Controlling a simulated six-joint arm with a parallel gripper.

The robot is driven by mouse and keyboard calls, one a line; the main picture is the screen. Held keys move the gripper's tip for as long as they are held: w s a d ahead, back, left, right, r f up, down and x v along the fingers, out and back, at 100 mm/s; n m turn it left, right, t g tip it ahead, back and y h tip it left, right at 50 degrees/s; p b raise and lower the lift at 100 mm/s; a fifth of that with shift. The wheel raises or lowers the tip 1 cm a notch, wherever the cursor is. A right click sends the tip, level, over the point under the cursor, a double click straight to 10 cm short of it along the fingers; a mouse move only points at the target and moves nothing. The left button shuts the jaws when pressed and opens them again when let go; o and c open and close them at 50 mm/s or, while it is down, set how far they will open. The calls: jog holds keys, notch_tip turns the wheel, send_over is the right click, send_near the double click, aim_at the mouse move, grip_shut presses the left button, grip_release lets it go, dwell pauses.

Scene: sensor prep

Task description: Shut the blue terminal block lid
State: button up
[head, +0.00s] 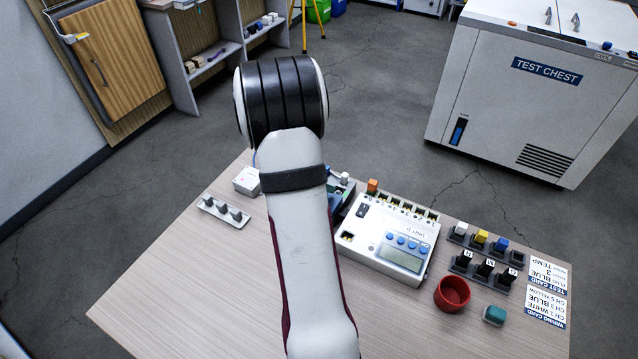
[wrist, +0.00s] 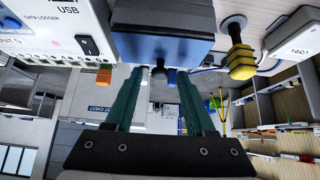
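The blue terminal block (wrist: 165,48) is at the top middle of the wrist view, beside the white data logger (wrist: 50,30). In the head view only part of the block (head: 338,198) shows past my arm. My gripper (wrist: 159,76) has two teal fingers, spread apart, with their tips close to the block's blue face. A small dark knob shows between the tips; I cannot tell whether they touch anything. Nothing is clearly held. The lid's angle cannot be made out. The gripper is hidden behind my arm in the head view.
A yellow-ended plug (wrist: 241,58) and a white box (wrist: 296,45) stand right of the block in the wrist view. An orange block (head: 372,186) is at the logger's back edge. A red cup (head: 452,294) and a teal block (head: 494,315) sit right. The table's front left is clear.

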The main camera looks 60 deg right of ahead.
jog(key=v, duration=1.5)
jog(key=shift+a+r, duration=0.3)
